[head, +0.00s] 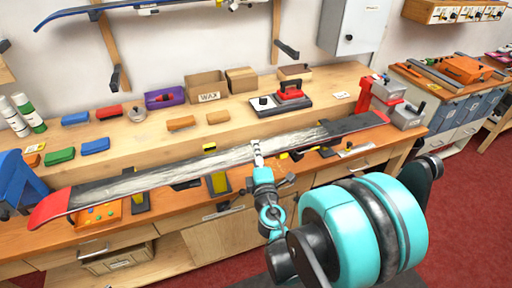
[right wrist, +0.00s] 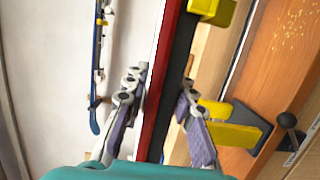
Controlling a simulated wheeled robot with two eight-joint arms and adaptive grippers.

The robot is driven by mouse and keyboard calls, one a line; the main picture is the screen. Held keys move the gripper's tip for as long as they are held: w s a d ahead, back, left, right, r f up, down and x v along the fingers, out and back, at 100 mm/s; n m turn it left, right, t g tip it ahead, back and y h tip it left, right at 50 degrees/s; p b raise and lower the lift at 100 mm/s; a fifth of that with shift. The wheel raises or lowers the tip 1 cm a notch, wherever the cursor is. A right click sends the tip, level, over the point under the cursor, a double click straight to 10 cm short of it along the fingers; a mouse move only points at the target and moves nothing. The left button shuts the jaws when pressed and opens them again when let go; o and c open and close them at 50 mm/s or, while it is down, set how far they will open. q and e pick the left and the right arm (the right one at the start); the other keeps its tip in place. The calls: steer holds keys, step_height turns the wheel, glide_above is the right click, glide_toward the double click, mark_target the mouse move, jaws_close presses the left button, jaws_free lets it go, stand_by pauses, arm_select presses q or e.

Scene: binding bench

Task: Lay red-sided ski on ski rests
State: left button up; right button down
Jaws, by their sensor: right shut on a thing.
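The red-sided ski (head: 190,172) spans the bench diagonally, with red ends and a pale streaked grey-black face. My right gripper (head: 257,147) is shut on it near its middle. In the right wrist view the ski (right wrist: 164,80) runs between the two fingers of the right gripper (right wrist: 160,100), showing its red side and a dark face. Yellow-and-black ski rests show by the ski, one left of the gripper (head: 218,183) and one to its right (head: 297,153). A yellow rest part (right wrist: 236,137) also shows beside the ski. I cannot tell whether ski and rests touch. My left gripper is out of view.
A red-and-grey vise (head: 390,98) stands near the ski's right end, and a blue block-like fixture (head: 20,180) near its left end. A waxing iron (head: 290,92), boxes (head: 205,86) and coloured blocks line the raised back shelf. Another ski (head: 110,8) hangs on the wall.

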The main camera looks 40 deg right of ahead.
steer(key=shift+w+a+f+x, duration=0.6)
steer(key=shift+a+x, duration=0.8)
steer(key=shift+x, duration=6.55)
step_height(320, 180, down, 11)
steer(key=b, duration=0.8)
steer(key=shift+f, duration=0.2)
steer(key=shift+f, duration=0.2)
steer(key=c, duration=1.2)
jaws_free()
steer(key=shift+s, duration=0.1)
